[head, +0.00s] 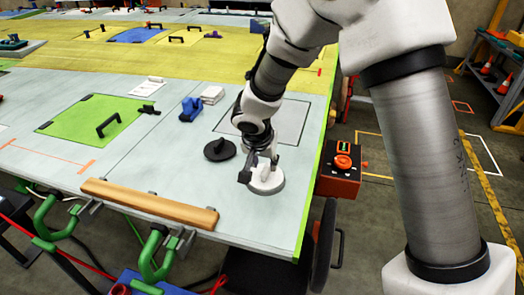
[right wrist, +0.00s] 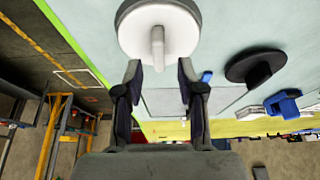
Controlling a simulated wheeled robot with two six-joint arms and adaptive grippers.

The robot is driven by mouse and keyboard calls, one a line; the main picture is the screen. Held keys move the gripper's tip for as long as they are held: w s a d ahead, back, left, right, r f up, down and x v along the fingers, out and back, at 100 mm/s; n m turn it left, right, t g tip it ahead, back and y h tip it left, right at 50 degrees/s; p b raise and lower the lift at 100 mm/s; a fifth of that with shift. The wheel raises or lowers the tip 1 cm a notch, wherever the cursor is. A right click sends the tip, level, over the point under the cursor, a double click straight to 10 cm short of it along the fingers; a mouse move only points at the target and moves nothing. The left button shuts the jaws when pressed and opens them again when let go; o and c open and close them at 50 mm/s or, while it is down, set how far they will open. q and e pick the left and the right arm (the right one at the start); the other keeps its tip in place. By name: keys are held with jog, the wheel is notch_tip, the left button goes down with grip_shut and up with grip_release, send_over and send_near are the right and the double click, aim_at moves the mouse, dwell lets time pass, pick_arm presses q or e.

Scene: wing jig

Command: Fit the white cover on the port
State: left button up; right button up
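The white cover (head: 267,184) is a round disc with an upright handle, near the front right corner of the pale wing panel. In the right wrist view the white cover (right wrist: 135,37) is at the top, its handle pointing toward my gripper. My right gripper (head: 258,167) is at the cover in the head view. In the right wrist view my right gripper (right wrist: 160,72) is open, its fingers apart on either side of the handle's end, with gaps visible. I cannot make out the port. My left gripper is not in view.
A black round cover (head: 220,149) with a handle lies left of the white one. A blue block (head: 190,109) and white stack (head: 212,95) stand behind. A wooden bar (head: 150,203) lines the front edge. A red box (head: 340,175) with a knob is beyond the right edge.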

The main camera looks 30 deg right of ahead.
jog(key=v, duration=0.9)
jog(key=shift+s+r, duration=0.15)
jog(key=shift+r, duration=0.2)
jog(key=shift+a, duration=0.15)
jog(key=shift+a, duration=0.1)
